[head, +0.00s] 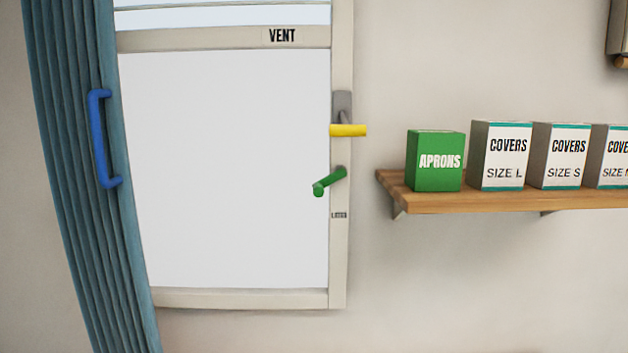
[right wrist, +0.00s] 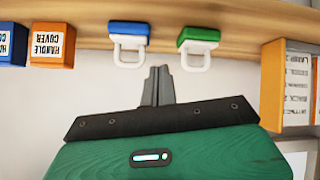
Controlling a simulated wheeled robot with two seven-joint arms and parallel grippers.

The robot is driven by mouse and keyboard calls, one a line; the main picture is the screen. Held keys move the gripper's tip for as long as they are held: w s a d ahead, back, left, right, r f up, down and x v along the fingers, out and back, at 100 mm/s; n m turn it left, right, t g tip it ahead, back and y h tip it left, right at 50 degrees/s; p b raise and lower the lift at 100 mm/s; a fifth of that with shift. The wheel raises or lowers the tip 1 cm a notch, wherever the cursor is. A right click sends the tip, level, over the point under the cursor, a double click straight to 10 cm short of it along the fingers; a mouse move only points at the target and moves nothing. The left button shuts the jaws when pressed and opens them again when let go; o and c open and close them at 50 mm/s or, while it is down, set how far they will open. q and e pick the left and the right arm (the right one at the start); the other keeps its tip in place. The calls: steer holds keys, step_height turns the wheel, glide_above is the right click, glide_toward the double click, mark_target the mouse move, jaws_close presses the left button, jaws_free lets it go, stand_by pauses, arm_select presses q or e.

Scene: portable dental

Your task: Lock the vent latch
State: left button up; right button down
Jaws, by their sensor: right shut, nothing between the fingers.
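The vent window (head: 230,295) is a pale frame around a white pane, with a VENT label (head: 282,36) on its top rail. On its right stile a yellow lever (head: 348,131) sticks out level from a grey plate (head: 342,105). Below it a green lever (head: 330,181) slants down to the left. A small label (head: 339,215), too small to read surely, sits under the green lever. My right gripper (right wrist: 160,72) is shut and empty in the right wrist view, pointing toward a wooden shelf edge. Neither gripper shows in the head view.
A blue curtain (head: 75,170) with a blue handle (head: 99,140) hangs left of the window. A wooden shelf (head: 500,200) at right holds a green APRONS box (head: 434,161) and COVERS boxes (head: 500,158). The wrist view shows blue (right wrist: 128,30) and green (right wrist: 199,36) tags with white loops.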

mark_target(315, 186)
steer(key=w+a+r+t, duration=0.2)
steer(key=w+r, duration=0.1)
steer(key=r, duration=0.4)
steer(key=w+a+r+t, duration=0.1)
steer(key=w+r, duration=0.1)
steer(key=r, duration=0.4)
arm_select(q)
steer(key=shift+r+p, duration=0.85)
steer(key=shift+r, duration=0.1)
arm_select(e)
steer(key=s+a+r+t, duration=0.1)
steer(key=a+r+t, duration=0.1)
steer(key=r, duration=0.9)
steer(key=s+a+r+n+t+y, duration=0.1)
steer(key=a+r+t, duration=0.2)
steer(key=r, duration=0.8)
steer(key=s+a+r+n+t+y, duration=0.1)
steer(key=a+r, duration=0.3)
steer(key=r, duration=0.8)
steer(key=shift+t, duration=0.9)
